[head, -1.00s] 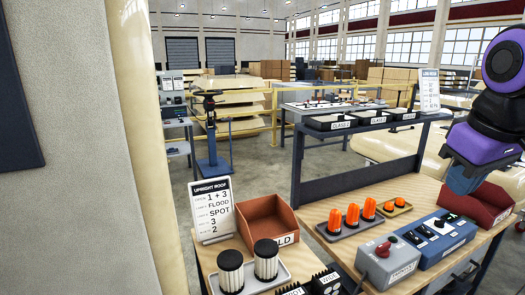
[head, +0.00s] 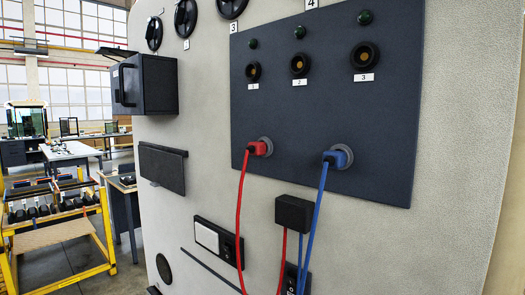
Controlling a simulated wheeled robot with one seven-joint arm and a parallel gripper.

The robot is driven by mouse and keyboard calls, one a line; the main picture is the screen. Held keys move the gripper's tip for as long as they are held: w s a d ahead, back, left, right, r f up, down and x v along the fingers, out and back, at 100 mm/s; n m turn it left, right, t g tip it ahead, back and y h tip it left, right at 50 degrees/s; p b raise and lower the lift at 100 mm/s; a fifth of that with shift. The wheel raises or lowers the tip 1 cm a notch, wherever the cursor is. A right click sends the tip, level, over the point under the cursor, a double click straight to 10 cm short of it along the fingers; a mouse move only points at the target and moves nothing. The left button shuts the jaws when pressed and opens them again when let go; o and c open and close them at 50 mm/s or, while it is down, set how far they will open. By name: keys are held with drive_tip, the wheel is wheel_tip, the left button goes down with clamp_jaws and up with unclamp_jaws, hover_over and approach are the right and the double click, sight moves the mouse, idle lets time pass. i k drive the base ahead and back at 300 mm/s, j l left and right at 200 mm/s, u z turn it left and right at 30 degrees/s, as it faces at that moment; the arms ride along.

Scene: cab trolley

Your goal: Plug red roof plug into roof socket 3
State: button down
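The dark panel (head: 310,115) on the pale wall carries a row of three round sockets with brass-coloured centres, labelled 1, 2 and 3. Socket 3 (head: 365,55) is at the right and empty. Socket 1 (head: 254,71) and socket 2 (head: 300,65) are empty too. The red plug (head: 258,148) sits in a grey round holder low on the panel, left of the blue plug (head: 337,158), which sits in a similar holder. A red cable (head: 239,215) hangs down from the red plug. My gripper is not in view.
A blue cable (head: 320,205) hangs beside a black box (head: 294,214) below the panel. Dark lamps (head: 365,17) sit above the sockets. A dark box (head: 145,84) and a flap (head: 163,168) stick out at left. A yellow-framed rack (head: 60,235) stands on the floor beyond.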

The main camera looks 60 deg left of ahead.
sight(257, 149)
drive_tip(key=u, duration=2.2)
